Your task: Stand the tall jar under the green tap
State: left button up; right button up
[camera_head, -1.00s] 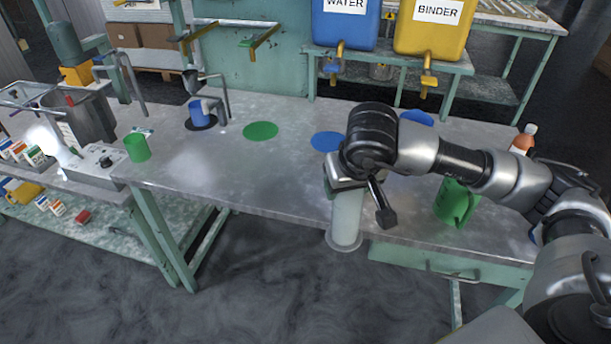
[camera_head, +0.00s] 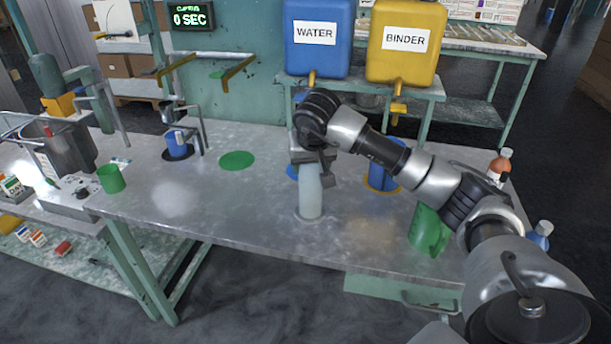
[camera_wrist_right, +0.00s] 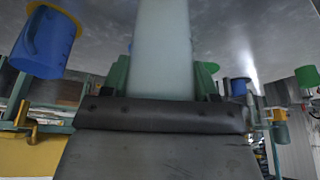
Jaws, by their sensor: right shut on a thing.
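The tall jar (camera_head: 311,197), a pale translucent cylinder, is upright in my right gripper (camera_head: 312,160). Its wide base shows over the front part of the bench; I cannot tell whether it touches. In the right wrist view the jar (camera_wrist_right: 162,45) stands between the green fingers of the gripper (camera_wrist_right: 162,78). A flat green disc (camera_head: 237,160) lies on the bench left of the jar. Above and behind it, a yellow arm with a green end piece (camera_head: 218,74) sticks out from the wall panel; I cannot tell whether it is the green tap. My left gripper is out of view.
A blue mug (camera_head: 383,178) and a green jug (camera_head: 428,232) stand right of the jar. A blue cup (camera_head: 177,146) and a green cup (camera_head: 111,178) stand at the left. The bench (camera_head: 225,205) is clear between the green disc and its front edge. Water (camera_head: 318,50) and binder (camera_head: 402,55) tanks stand behind.

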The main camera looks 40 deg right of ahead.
jog(key=shift+w+a+f+p, duration=0.1)
jog(key=shift+w+f, duration=0.05)
jog(key=shift+f, duration=0.65)
jog(key=shift+w+a+f+p, duration=0.1)
jog(key=shift+w+f, duration=0.1)
jog(key=shift+f, duration=0.55)
jog(key=shift+w+f+p, duration=0.1)
jog(key=shift+w+f, duration=0.05)
jog(key=shift+f, duration=0.65)
jog(key=shift+f, duration=0.15)
jog(key=o, duration=1.2)
